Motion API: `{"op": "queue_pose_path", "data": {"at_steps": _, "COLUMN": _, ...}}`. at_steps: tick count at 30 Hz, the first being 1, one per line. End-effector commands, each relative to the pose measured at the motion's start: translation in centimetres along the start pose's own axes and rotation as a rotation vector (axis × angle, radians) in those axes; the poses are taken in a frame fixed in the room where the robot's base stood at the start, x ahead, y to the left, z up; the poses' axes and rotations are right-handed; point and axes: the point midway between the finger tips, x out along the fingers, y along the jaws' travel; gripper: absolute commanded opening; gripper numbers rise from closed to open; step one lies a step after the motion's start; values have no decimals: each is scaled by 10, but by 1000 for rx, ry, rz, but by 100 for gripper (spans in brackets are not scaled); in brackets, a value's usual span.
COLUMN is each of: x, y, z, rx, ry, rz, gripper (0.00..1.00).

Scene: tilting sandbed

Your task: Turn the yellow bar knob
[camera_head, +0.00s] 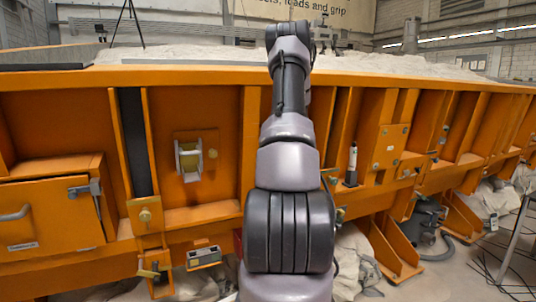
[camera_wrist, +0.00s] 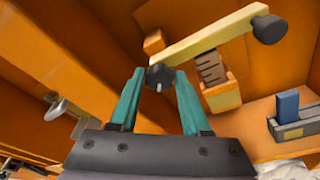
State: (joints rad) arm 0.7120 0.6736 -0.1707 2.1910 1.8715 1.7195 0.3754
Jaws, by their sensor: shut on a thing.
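The yellow bar knob (camera_wrist: 207,43) shows in the wrist view as a long yellow bar, slanting from centre to upper right, with a dark ball near each end. My gripper (camera_wrist: 160,78) has two teal fingers, one on each side of the dark ball at the bar's left end, shut on it. The other dark ball (camera_wrist: 268,28) is free at the upper right. In the head view my own arm hides my gripper, and I cannot make out the bar.
Below the bar is a ribbed brown piece on a yellow block (camera_wrist: 222,96). A blue block (camera_wrist: 287,104) in a grey holder is at right. A metal handle (camera_wrist: 56,108) is at left. The orange sandbed frame (camera_head: 220,78) spans the head view, with ribs and brackets.

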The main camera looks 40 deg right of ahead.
Motion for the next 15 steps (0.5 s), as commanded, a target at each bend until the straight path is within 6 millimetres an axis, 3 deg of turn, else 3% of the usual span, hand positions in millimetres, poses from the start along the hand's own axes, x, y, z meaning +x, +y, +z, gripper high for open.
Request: {"op": "queue_pose_path", "data": {"at_steps": 15, "x": -1, "y": 0, "z": -2, "rx": -224, "ry": 5, "rz": -52, "gripper": 0}}
